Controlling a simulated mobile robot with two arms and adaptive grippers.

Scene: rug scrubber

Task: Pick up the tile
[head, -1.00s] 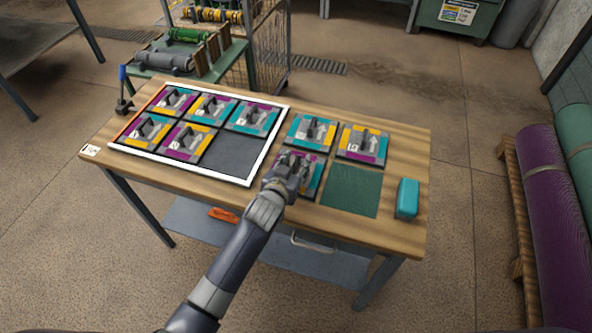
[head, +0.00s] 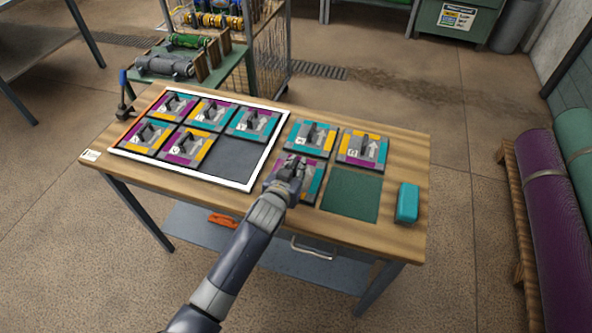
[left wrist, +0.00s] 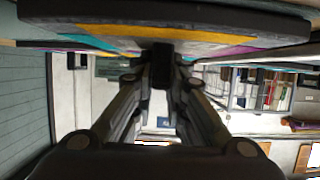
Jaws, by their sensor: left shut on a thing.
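A tile (head: 314,178) with teal, purple and yellow edges lies in the front left place of the right-hand group on the table. My left gripper (head: 294,168) is over it, shut on its upright dark handle, and hides much of its face. In the left wrist view the handle (left wrist: 162,66) stands between the fingers, and the tile (left wrist: 130,34) spans the top of the picture. I cannot tell whether the tile is clear of the table. My right gripper is out of view.
A white-framed board (head: 250,188) holds several similar tiles and has a bare grey place (head: 222,158) at its front right. Two more tiles (head: 310,138) (head: 362,150) stand behind the held one. A bare green square (head: 352,195) and a teal block (head: 407,203) are to the right.

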